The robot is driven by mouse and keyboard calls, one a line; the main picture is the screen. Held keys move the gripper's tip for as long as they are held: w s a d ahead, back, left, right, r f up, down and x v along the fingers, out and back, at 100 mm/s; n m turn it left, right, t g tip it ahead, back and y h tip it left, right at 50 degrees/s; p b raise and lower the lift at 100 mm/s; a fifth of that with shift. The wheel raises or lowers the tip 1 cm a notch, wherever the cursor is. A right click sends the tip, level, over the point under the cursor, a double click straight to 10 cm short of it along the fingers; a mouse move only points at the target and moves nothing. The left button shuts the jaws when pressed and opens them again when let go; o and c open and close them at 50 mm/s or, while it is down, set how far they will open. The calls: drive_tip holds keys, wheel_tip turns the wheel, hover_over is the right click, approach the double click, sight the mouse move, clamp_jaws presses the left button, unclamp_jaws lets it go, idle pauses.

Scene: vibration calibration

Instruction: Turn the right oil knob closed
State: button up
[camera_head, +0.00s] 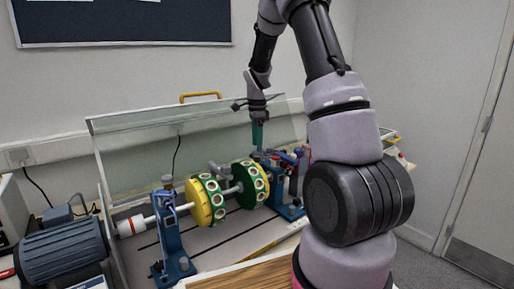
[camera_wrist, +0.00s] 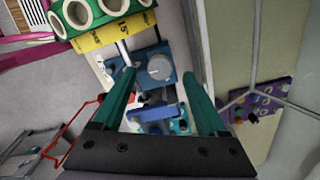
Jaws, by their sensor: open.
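In the wrist view a round grey knob (camera_wrist: 159,67) sits on top of a blue bearing stand (camera_wrist: 181,62). I take it for the right oil knob. My gripper (camera_wrist: 160,84) is open, with its two green fingers on either side of the knob in the picture and nothing held. I cannot tell how far above the knob the fingertips are. In the head view my gripper (camera_head: 258,136) points down over the right blue stand (camera_head: 289,211). The knob on that stand is too small or hidden there to make out.
A shaft with a yellow disc (camera_head: 203,203) and a green disc (camera_head: 246,187) runs to the left stand (camera_head: 170,235), which has its own knob (camera_head: 168,181). A clear raised cover (camera_head: 140,165) stands behind. A grey motor (camera_head: 66,252) is at the left.

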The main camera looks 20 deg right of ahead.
drive_tip(key=shift+f, duration=1.05)
clamp_jaws()
